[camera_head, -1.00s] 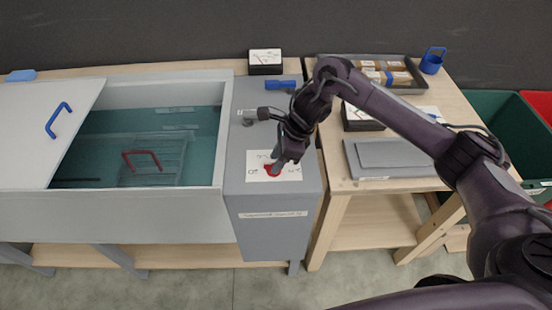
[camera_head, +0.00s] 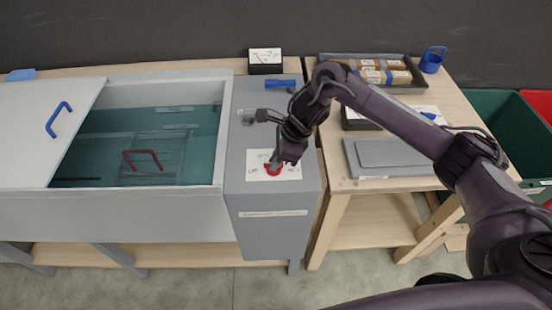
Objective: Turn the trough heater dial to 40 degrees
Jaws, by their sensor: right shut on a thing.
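The red heater dial (camera_head: 273,171) sits on a white scale card (camera_head: 292,168) on top of the grey heater box (camera_head: 276,203). My right gripper (camera_head: 275,163) points down at the dial and is shut on it, covering part of it. The marks on the card are too small to read surely, and the dial's setting cannot be told. The trough (camera_head: 140,214) with blue-green water stands at the left, its pale lid (camera_head: 45,120) slid over the left part. My left gripper is not in view.
A meter (camera_head: 265,57) stands behind the heater box, and a blue piece (camera_head: 282,84) lies on the box's back part. A grey tray (camera_head: 402,87) with brown-wrapped items, a blue cup (camera_head: 432,60) and a flat grey plate (camera_head: 390,155) are on the right table.

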